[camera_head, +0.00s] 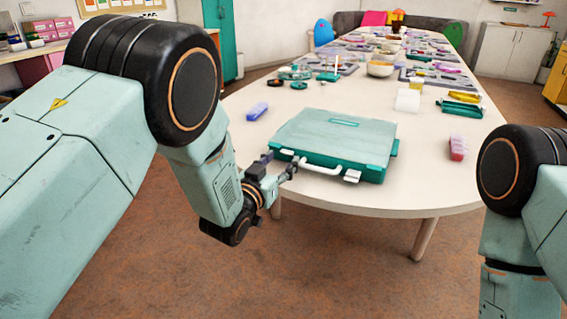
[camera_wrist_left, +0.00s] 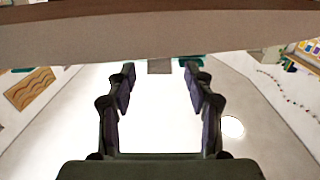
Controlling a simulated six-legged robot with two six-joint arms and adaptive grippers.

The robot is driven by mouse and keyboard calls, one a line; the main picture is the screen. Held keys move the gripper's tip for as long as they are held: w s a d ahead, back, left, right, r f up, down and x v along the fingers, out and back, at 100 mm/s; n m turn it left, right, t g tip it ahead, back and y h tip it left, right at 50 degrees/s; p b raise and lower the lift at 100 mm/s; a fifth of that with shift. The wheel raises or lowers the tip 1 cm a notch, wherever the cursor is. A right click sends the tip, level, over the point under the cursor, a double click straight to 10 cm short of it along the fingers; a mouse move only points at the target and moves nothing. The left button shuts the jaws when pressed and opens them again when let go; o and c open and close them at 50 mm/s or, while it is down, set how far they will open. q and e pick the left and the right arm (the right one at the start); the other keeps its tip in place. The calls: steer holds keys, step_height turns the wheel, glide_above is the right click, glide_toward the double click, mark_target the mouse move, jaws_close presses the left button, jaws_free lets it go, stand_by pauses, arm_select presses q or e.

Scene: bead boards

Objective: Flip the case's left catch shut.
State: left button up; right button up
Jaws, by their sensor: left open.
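The teal case (camera_head: 345,135) lies closed and flat near the front of the white table, with its pale handle (camera_head: 320,168) along the front side. The right catch (camera_head: 352,176) is a white block right of the handle. The left catch (camera_head: 287,153) shows as a small pale piece at the front left; I cannot tell its exact position. My left gripper (camera_head: 279,163) is at the case's front left corner, just before the left catch. In the left wrist view, its two dark fingers (camera_wrist_left: 160,88) are apart with nothing between them. My right gripper is out of view.
The white table (camera_head: 425,195) has clear room around the case. A blue bead block (camera_head: 257,111) lies left of it and a red-pink one (camera_head: 457,148) right.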

arm_select(q)
steer(key=shift+w+d+r, duration=0.15)
steer(key=shift+w+d, duration=0.05)
steer(key=shift+w, duration=0.25)
steer(key=shift+w+d, duration=0.1)
steer(key=shift+w, duration=0.25)
steer(key=shift+s, duration=0.1)
steer(key=c, duration=0.6)
jaws_close()
